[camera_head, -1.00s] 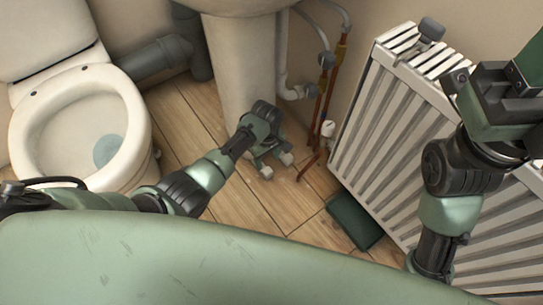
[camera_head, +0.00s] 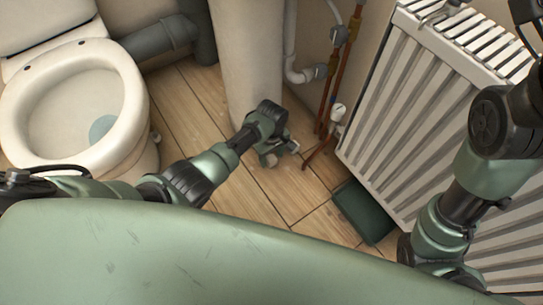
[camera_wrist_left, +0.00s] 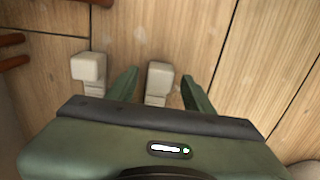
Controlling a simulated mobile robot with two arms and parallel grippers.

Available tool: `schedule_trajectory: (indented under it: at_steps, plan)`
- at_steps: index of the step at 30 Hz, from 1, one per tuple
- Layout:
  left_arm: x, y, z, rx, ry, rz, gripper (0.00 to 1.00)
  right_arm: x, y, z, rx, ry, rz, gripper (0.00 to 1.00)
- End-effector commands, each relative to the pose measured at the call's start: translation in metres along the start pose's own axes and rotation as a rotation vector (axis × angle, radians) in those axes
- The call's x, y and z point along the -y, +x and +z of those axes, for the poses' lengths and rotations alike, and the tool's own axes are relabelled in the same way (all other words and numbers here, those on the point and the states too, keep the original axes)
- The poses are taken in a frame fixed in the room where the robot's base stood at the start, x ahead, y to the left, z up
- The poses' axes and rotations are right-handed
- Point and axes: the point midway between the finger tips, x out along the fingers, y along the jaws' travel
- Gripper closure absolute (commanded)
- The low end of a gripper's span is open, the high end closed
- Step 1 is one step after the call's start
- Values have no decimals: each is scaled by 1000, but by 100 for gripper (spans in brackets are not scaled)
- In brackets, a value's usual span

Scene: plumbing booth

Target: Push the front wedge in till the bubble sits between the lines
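My left gripper (camera_head: 272,142) reaches down beside the foot of the basin pedestal (camera_head: 245,60). In the left wrist view its two green fingers (camera_wrist_left: 160,92) stand apart. One small cream ribbed block (camera_wrist_left: 158,80), which looks like a wedge, shows between them; I cannot tell whether a finger touches it. A second cream block (camera_wrist_left: 88,66) is outside the fingers to the left. In the head view the blocks are small and partly hidden by the gripper. No bubble or level lines can be made out. The right arm runs up the right side, its gripper out of frame.
The toilet (camera_head: 75,110) is at the left. A white radiator (camera_head: 420,130) stands at the right, with a dark green block (camera_head: 363,210) on the floor beside it. Copper pipes (camera_head: 330,90) come down beside the pedestal. Wooden floor (camera_head: 225,185) is bare in front.

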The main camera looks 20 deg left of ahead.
Motion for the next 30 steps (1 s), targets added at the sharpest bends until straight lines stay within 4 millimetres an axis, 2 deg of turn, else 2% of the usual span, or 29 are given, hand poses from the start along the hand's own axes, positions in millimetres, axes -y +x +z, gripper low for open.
schedule_trajectory:
  at_steps: [1, 5, 30]
  plan:
    - [0, 0, 0, 0, 0, 0, 64, 0, 0, 0, 0, 0, 0, 54]
    - [0, 0, 0, 0, 0, 0, 100, 0, 0, 0, 0, 0, 0, 54]
    - [0, 0, 0, 0, 1, -1, 100, 0, 0, 0, 1, 1, 0, 54]
